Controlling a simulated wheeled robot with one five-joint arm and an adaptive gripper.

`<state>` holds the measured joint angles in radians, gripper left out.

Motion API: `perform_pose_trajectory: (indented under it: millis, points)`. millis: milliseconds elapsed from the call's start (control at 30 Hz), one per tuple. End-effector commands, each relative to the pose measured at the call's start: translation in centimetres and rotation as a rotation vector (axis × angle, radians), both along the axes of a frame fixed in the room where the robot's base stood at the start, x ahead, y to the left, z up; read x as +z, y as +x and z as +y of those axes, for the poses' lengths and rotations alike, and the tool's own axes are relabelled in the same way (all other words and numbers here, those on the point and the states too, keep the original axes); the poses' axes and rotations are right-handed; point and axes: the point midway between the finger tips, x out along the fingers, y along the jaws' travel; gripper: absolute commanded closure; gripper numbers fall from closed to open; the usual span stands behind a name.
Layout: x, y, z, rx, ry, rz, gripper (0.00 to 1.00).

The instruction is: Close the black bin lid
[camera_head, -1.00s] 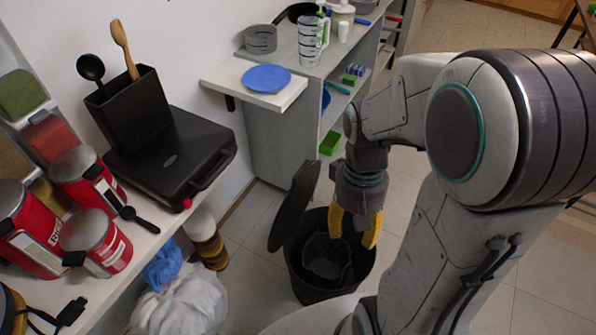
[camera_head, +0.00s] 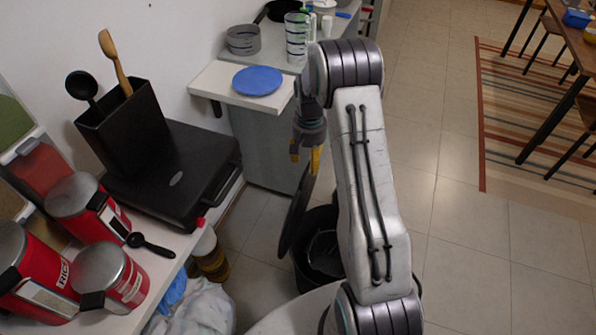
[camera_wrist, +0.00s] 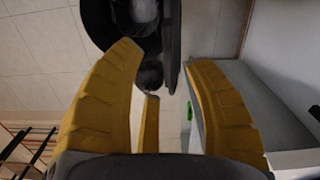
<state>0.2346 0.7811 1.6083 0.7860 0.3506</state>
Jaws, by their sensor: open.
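The black bin (camera_head: 318,262) stands on the floor, partly hidden behind my arm in the head view. Its round black lid (camera_head: 296,212) is raised and stands near upright on the bin's left side. In the wrist view the bin (camera_wrist: 97,22) is at the top, with the lid (camera_wrist: 172,40) seen nearly edge-on beside it. My gripper (camera_head: 305,158) has yellow fingers pointing down, just above the lid's upper edge in the head view. In the wrist view my gripper (camera_wrist: 165,60) is open and empty, with the lid's edge showing between the fingertips.
A counter at the left holds red canisters (camera_head: 100,275), a black grill (camera_head: 175,170) and a utensil holder. A shelf with a blue plate (camera_head: 257,80) is behind my gripper. A white bag (camera_head: 195,310) lies left of the bin.

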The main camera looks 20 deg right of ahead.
Motion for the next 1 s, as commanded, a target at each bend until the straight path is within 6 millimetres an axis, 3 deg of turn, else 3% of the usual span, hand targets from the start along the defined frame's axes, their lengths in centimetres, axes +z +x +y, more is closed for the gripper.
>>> perform_pose_trajectory:
  millis: [433, 1000]
  points:
    - [-0.3, 0.9, -0.2, -0.199, -0.011, -0.032, 0.52]
    - [-6.4, 0.8, -0.2, -0.204, -0.011, -0.03, 0.52]
